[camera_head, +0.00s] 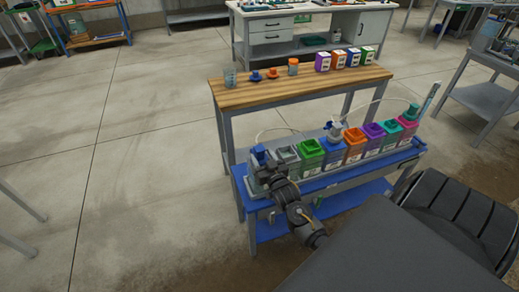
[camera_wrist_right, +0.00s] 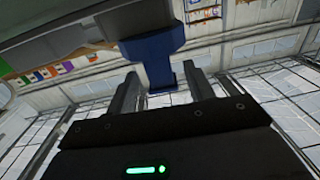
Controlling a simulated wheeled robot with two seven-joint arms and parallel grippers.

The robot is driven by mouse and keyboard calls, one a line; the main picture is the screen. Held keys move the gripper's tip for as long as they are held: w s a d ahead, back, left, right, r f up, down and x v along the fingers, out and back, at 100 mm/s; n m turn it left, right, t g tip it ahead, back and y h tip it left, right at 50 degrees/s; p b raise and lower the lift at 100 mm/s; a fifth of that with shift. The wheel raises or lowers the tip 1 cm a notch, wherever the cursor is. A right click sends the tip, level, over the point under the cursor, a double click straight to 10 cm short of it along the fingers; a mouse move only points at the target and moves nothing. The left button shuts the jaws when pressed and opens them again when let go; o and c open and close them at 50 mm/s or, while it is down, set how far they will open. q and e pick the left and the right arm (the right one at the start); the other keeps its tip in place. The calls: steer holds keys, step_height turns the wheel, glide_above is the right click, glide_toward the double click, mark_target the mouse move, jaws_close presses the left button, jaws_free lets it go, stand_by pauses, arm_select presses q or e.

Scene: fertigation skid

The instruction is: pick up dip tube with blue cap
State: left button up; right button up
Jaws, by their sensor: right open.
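A dip tube with a blue cap (camera_head: 258,152) stands at the left end of the row of containers on the blue bench, with a thin pale hose beside it. My right gripper (camera_head: 265,170) is close against this end of the row. In the right wrist view a blue cap (camera_wrist_right: 155,55) is in front of and partly between the two open fingers of my right gripper (camera_wrist_right: 163,90). The fingers show gaps on both sides of the cap's lower part. The tube below the cap is hidden. My left gripper is not in view.
Several coloured open containers (camera_head: 355,148) stand in a close row to the right on the blue bench (camera_head: 243,203). A wooden-topped table (camera_head: 240,95) with boxes is behind. Open floor lies left.

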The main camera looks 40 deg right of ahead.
mark_target(258, 148)
steer(key=x, duration=0.4)
steer(key=shift+w+r, duration=0.15)
steer(key=shift+w, duration=0.2)
jaws_close()
